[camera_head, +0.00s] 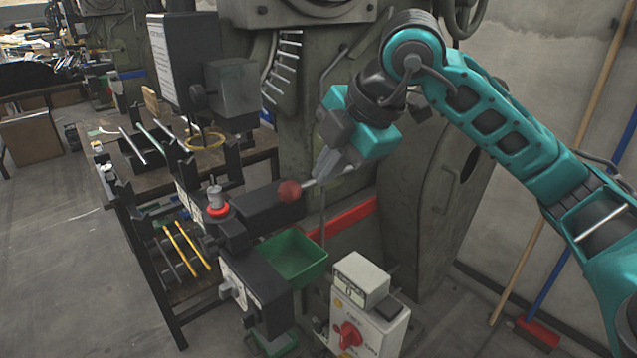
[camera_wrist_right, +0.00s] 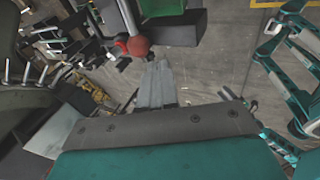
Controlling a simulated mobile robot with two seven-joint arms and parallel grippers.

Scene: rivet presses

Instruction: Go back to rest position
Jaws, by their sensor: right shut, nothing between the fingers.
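My right gripper (camera_head: 324,171) is shut and empty in the head view, in front of the press column. Its fingertips are close to the lever with the red ball knob (camera_head: 289,191); I cannot tell whether they touch it. In the right wrist view my right gripper (camera_wrist_right: 160,68) shows its two fingers together, with the red ball knob (camera_wrist_right: 138,46) just beyond the tips and to their left. My left gripper is in neither view.
The green rivet press (camera_head: 290,130) stands behind my right gripper. A green bin (camera_head: 292,258) and a white control box (camera_head: 362,322) with a red switch are below it. A work table (camera_head: 118,180) with rods is at the left. Open floor lies at the lower left.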

